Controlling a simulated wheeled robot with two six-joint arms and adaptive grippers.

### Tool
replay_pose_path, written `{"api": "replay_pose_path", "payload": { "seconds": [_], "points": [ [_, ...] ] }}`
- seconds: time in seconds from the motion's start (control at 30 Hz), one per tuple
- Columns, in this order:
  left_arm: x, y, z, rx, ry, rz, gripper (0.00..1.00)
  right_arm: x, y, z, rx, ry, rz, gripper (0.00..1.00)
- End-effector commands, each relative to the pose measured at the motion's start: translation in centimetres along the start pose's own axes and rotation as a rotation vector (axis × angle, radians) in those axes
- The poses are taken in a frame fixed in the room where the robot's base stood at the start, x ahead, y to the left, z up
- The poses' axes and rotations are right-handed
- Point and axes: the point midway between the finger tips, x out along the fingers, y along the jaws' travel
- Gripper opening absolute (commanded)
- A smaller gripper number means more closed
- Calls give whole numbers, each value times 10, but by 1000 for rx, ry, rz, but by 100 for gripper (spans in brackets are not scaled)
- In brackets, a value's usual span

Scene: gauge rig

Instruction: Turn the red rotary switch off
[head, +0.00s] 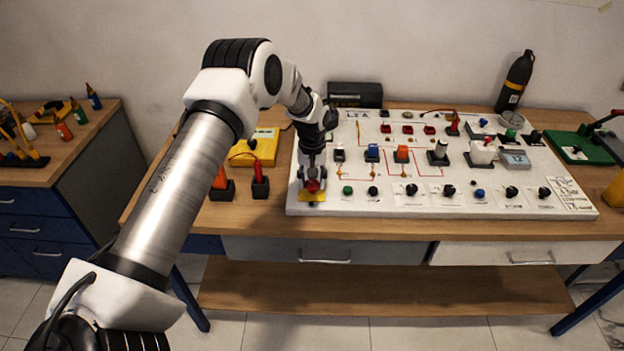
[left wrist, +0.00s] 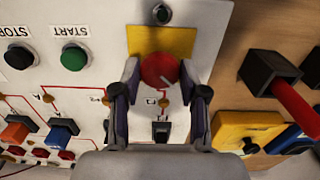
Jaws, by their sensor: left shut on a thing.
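The red rotary switch (left wrist: 159,70) sits on a yellow plate (left wrist: 161,40) on the white panel, and its round knob carries a pale mark toward the lower right in the left wrist view. In the head view the red switch (head: 312,186) is at the panel's front left corner, partly hidden by my gripper. My left gripper (head: 311,180) points down over it. In the left wrist view the left gripper's fingers (left wrist: 159,80) stand on both sides of the knob and are shut on it. My right gripper is not in view.
Green START (left wrist: 74,55) and black STOP (left wrist: 19,54) buttons sit beside the switch. The white panel (head: 450,208) carries several other knobs and switches. Black blocks with red parts (head: 261,187) and a yellow meter (head: 262,146) stand left of the panel. A dark bottle (head: 516,80) stands behind.

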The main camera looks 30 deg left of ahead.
Motion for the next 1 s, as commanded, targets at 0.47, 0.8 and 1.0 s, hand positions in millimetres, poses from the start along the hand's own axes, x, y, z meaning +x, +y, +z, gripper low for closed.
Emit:
{"api": "replay_pose_path", "payload": {
  "seconds": [0.47,0.8,1.0],
  "points": [
    [5,-1,3,-6,-10,-4,68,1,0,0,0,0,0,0],
    [-1,0,1,-5,-3,-1,68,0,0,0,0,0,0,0],
    [-35,0,0,-4,0,1,68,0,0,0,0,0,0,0]
  ]
}}
